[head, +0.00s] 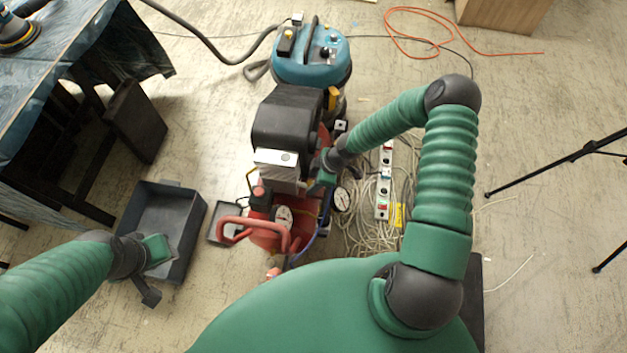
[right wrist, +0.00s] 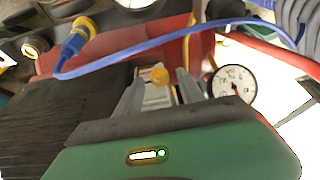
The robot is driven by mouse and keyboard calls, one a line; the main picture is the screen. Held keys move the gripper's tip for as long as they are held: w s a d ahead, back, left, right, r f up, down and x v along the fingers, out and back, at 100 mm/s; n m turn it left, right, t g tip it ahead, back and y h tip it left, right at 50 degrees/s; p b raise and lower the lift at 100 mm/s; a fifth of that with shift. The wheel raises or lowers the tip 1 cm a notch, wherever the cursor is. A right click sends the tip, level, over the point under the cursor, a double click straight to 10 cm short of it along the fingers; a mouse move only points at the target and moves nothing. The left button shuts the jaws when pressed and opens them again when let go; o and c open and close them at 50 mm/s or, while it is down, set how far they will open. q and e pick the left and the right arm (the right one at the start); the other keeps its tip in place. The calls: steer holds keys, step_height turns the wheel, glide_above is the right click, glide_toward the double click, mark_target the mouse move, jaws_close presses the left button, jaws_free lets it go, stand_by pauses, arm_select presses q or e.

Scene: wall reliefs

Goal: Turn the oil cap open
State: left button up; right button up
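A red air compressor (head: 268,232) with a black motor housing stands on the floor in the middle of the head view. In the right wrist view, a small yellow cap (right wrist: 160,77), apparently the oil cap, sits ahead of my right gripper (right wrist: 158,88). The gripper's two grey fingers are apart, one on each side of the cap, with gaps visible. In the head view my right gripper (head: 314,182) reaches the compressor's right side; its fingertips and the cap are hard to make out. My left gripper (head: 150,290) hangs over the dark tray, its finger opening unclear.
A pressure gauge (right wrist: 232,84) is close right of the right fingers, and a blue hose (right wrist: 170,45) arches beyond them. The dark tray (head: 190,240) lies left of the compressor. A blue vacuum (head: 312,62) stands behind it. Cables and a power strip (head: 384,180) lie right.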

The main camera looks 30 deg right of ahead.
steer(key=shift+d, duration=0.1)
jaws_close()
steer(key=shift+m, duration=0.4)
steer(key=shift+f+m+t+h+b, duration=0.1)
steer(key=shift+m+t+h+b, duration=0.3)
steer(key=shift+m+b, duration=0.4)
steer(key=shift+m+t, duration=0.3)
steer(key=shift+m, duration=0.7)
steer(key=shift+s+a+m+h+b, duration=0.1)
steer(key=shift+a+m+h+b, duration=0.15)
steer(key=shift+m, duration=0.35)
steer(key=shift+m+h+b, duration=0.1)
steer(key=shift+m+h, duration=0.25)
steer(key=shift+m, duration=0.25)
steer(key=shift+m+t+h, duration=0.3)
steer(key=shift+m+h, duration=0.1)
steer(key=shift+m, duration=0.8)
